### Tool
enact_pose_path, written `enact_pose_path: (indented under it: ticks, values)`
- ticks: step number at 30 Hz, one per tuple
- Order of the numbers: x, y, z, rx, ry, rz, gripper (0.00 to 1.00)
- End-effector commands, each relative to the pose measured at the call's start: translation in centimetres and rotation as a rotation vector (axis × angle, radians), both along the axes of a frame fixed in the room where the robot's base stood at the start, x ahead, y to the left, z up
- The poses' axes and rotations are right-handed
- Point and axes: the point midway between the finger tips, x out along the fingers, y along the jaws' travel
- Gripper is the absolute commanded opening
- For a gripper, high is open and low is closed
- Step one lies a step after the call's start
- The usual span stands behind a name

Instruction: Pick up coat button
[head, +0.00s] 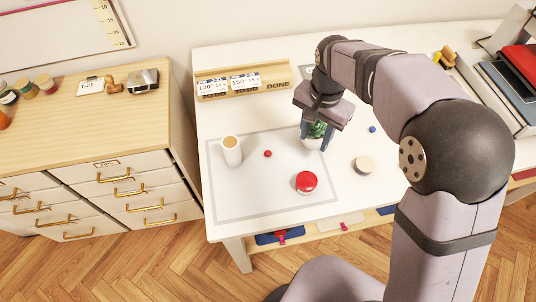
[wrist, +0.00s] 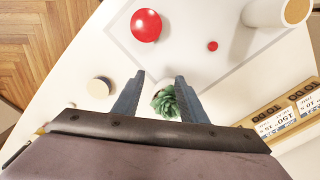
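My gripper (head: 315,143) is open over the white table, and its fingers point down. A small green plant (head: 317,129) in a white pot is just behind or below the fingers; in the wrist view the plant (wrist: 166,101) shows between the fingers, and I cannot tell whether they touch it. No thing is clearly a coat button. Small round candidates are a red one (head: 267,154) on the grey-bordered mat, a blue one (head: 372,129) right of the plant, and a beige-topped disc (head: 363,165). A larger red round object (head: 306,182) sits at the mat's right.
A white cylinder (head: 231,151) with a tan top stands on the mat's left. A wooden rack (head: 243,82) with number cards lies along the back. Books and a tray (head: 510,85) fill the far right. The mat's front left is clear.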

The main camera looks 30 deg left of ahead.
Motion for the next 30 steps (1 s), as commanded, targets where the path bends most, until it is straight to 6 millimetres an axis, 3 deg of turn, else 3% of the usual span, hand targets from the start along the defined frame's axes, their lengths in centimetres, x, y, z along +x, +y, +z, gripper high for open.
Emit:
enact_pose_path:
  ticks: [1, 3, 6, 9, 14, 30]
  values:
    - [-0.8, 2.8, -0.7, 0.000, 0.000, 0.006, 0.39]
    - [-1.8, 5.5, -1.1, -0.001, 0.000, -0.002, 0.39]
    - [-3.1, 8.5, -1.4, 0.000, -0.001, -0.012, 0.39]
    - [-4.0, 10.2, -1.6, 0.001, -0.001, -0.020, 0.39]
    - [-4.5, 11.2, -1.7, 0.002, -0.001, -0.027, 0.39]
    - [-4.6, 11.1, -4.0, 0.001, -0.001, -0.026, 0.39]
